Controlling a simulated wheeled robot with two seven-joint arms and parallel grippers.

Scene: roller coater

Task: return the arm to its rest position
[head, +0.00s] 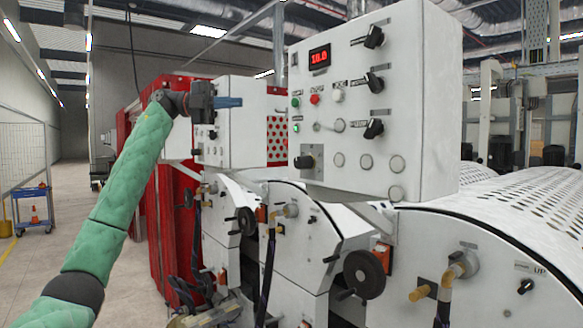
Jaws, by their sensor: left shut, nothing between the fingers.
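My left arm (127,190) has a green padded sleeve and rises from the lower left corner toward the middle of the head view. Its dark wrist is at the top, and my left gripper (238,102) points to the right with its bluish fingers together and nothing between them. The gripper appears in front of the smaller white control box (236,140); I cannot tell whether it touches it. My right gripper is not in view.
Below are white roller machines with a black handwheel (364,274). Open floor (45,268) and a blue cart (33,209) lie left.

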